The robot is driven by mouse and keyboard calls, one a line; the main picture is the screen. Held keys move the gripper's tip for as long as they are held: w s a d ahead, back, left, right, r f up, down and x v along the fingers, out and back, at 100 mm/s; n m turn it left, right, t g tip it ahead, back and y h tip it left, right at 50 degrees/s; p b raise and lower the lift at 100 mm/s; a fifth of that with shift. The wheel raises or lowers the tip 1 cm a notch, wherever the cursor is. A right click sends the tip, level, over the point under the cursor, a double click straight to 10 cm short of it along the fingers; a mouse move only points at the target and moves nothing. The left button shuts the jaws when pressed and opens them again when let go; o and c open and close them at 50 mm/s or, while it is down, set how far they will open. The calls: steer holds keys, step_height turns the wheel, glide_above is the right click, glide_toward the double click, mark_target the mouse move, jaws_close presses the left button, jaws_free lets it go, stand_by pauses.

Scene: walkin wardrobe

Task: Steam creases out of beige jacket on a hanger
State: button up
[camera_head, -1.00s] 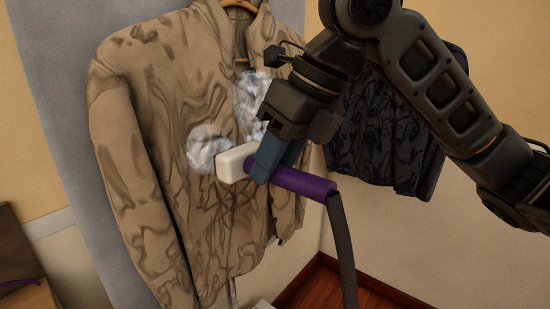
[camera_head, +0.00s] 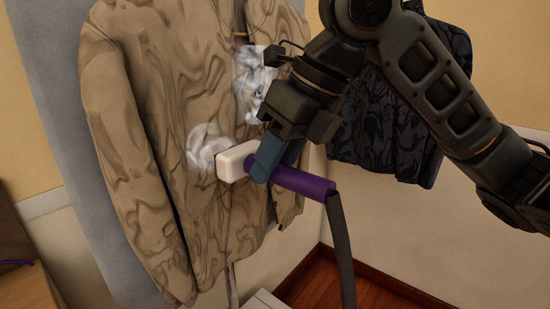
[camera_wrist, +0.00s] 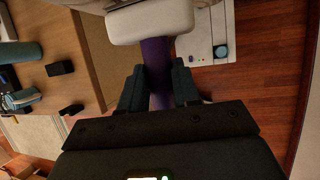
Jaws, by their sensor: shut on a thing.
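The beige jacket (camera_head: 125,130) hangs at the left and centre of the head view, with dark wavy crease marks over its front and sleeve. My gripper (camera_head: 268,165) is shut on the purple handle of the steamer (camera_head: 305,185). The steamer's white head (camera_head: 236,162) points left at the jacket front; I cannot tell whether it touches the cloth. White steam (camera_head: 208,147) puffs at the head, with more steam above it. In the wrist view, the white head (camera_wrist: 150,22) is at the top and the purple handle lies between my gripper's fingers (camera_wrist: 158,88).
A dark patterned garment (camera_head: 385,115) hangs behind my arm at the right. A dark hose (camera_head: 342,250) runs down from the handle. A grey panel (camera_head: 60,100) stands behind the jacket. A white base (camera_head: 263,300) is on the wooden floor (camera_head: 335,280).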

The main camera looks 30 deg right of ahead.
steer(key=s+d+f+b, duration=0.1)
steer(key=s+f+b, duration=0.3)
steer(key=f+b, duration=0.3)
steer(key=shift+d+f, duration=0.15)
steer(key=shift+f, duration=0.65)
stand_by(1.8)
steer(key=shift+s, duration=0.15)
steer(key=shift+d+r, duration=0.1)
stand_by(0.4)
